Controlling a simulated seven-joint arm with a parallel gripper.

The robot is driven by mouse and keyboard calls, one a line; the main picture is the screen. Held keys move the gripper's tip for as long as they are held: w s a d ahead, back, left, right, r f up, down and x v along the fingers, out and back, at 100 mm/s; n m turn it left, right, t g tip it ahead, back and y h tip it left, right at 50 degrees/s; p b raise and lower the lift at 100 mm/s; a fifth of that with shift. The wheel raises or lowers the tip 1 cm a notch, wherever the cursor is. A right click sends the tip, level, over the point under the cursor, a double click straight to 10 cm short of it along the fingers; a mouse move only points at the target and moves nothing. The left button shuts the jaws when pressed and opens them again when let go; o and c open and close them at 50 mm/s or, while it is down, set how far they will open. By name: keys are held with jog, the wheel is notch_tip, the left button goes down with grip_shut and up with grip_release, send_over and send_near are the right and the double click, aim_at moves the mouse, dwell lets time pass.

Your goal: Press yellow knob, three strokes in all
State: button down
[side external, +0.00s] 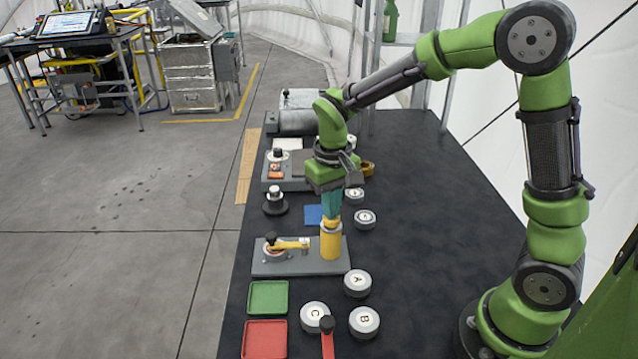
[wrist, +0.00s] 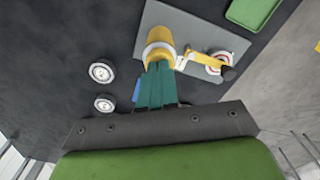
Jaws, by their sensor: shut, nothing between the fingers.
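A yellow upright cylinder with a pale ring near its top, the yellow knob (side external: 331,245), stands on the right part of a grey plate (side external: 296,266). It also shows in the wrist view (wrist: 160,36). My gripper (side external: 331,217) points down with its teal fingers closed together, directly over the knob. In the wrist view my gripper's fingertips (wrist: 158,66) overlap the knob's top end, so they are touching it or very close; I cannot tell which. The top face of the knob is mostly hidden by the fingers.
A yellow lever (side external: 290,245) with a black ball end sits left of the knob on the same plate. Green tray (side external: 267,297), red tray (side external: 264,340) and white discs lettered A (side external: 357,283), B (side external: 364,322) and C (side external: 314,317) lie nearer. The black table is clear to the right.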

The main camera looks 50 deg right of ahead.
jog(key=shift+r, duration=1.7)
notch_tip(320, 180, up, 6)
jog(key=shift+w, duration=0.1)
jog(key=s+r+m+t+y, duration=0.1)
jog(key=s+t, duration=0.6)
jog(key=s, duration=0.7)
notch_tip(320, 180, up, 2)
jog(key=shift+s+a+r+y, duration=0.15)
jog(key=shift+s+a+y, duration=0.1)
jog(key=shift+a+y, duration=0.2)
jog(key=c, duration=1.8)
grip_release()
